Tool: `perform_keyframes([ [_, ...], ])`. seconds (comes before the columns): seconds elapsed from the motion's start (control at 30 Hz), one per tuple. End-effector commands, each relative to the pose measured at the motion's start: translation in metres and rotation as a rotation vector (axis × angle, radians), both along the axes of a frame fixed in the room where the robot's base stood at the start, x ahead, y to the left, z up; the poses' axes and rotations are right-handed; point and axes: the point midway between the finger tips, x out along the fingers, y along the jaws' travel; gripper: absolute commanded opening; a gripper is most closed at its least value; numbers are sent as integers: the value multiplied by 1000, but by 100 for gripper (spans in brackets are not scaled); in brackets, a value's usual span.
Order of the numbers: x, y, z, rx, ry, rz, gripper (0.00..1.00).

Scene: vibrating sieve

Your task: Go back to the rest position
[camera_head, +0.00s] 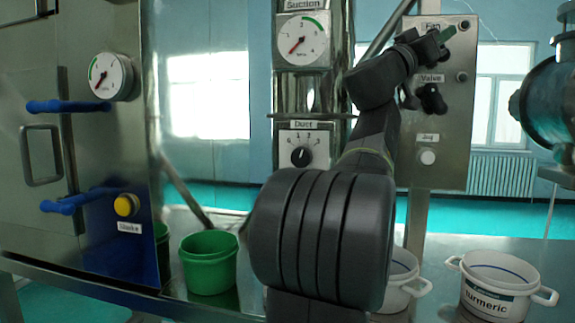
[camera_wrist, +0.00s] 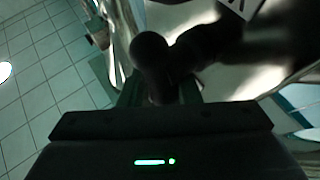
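My gripper (camera_head: 438,42) is at the upper right in the head view, in front of the top of the grey control panel (camera_head: 410,155), by the label "Fan". It covers the fan control there. In the wrist view my gripper's two dark fingers (camera_wrist: 160,92) stand apart. A dark rounded knob (camera_wrist: 150,52) shows just beyond and between them. I cannot tell whether it touches a finger. Nothing is seen held. My dark arm rises through the middle of the head view.
The black valve knob (camera_head: 432,99) sits just below my gripper. A duct dial (camera_head: 301,156) and suction gauge (camera_head: 303,42) are left of my arm. A green bucket (camera_head: 208,268) and the white turmeric tub (camera_head: 497,303) stand low. A blue-grey machine (camera_head: 550,105) is at right.

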Motion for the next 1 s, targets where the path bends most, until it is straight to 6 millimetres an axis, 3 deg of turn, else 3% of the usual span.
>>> perform_keyframes([
  [1.0,-4,4,-1,82,-24,4,30],
])
